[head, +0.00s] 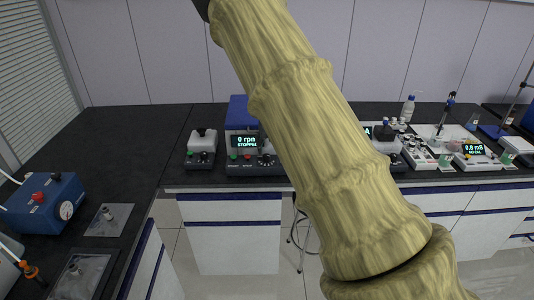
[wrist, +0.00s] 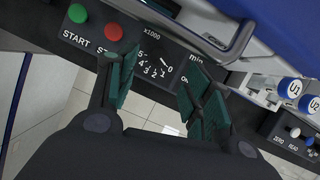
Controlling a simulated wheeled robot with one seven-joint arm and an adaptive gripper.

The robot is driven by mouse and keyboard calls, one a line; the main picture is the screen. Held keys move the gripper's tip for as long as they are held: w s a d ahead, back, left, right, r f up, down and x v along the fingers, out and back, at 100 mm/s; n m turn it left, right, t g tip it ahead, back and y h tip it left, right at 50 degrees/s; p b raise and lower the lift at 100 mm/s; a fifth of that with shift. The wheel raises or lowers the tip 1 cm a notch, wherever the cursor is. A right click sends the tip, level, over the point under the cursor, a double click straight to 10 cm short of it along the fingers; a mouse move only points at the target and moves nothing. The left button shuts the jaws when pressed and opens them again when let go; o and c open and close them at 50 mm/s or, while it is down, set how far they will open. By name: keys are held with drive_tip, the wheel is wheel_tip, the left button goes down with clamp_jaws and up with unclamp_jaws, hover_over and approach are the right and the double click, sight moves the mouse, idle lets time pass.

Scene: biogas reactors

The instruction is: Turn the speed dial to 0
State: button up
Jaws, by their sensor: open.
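The speed dial (wrist: 166,56) is a black knob on the dark front panel, seen between my fingers in the wrist view. White scale figures from 5 down to 0 run around its lower left side. A short white mark shows near it, but I cannot tell exactly which figure it points at. My gripper (wrist: 158,77) is open, with its green-padded fingers on either side of the dial; contact cannot be made out. In the head view the blue machine (head: 238,108) carries a display (head: 246,141) reading 0 rpm, STOPPED. My arm covers its right side there.
A green START button (wrist: 77,13) and a red stop button (wrist: 113,31) sit left of the dial. A metal handle (wrist: 238,42) runs close above right. Blue-capped U1 (wrist: 290,87) and U2 (wrist: 313,106) parts stand to the right. Several other instruments line the black bench (head: 120,120).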

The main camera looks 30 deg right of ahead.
sight(267, 156)
drive_tip(key=shift+p+x, duration=0.75)
drive_tip(key=shift+x, duration=2.7)
drive_tip(key=shift+s, duration=0.1)
drive_tip(key=c, duration=1)
drive_tip(key=shift+f, duration=0.15)
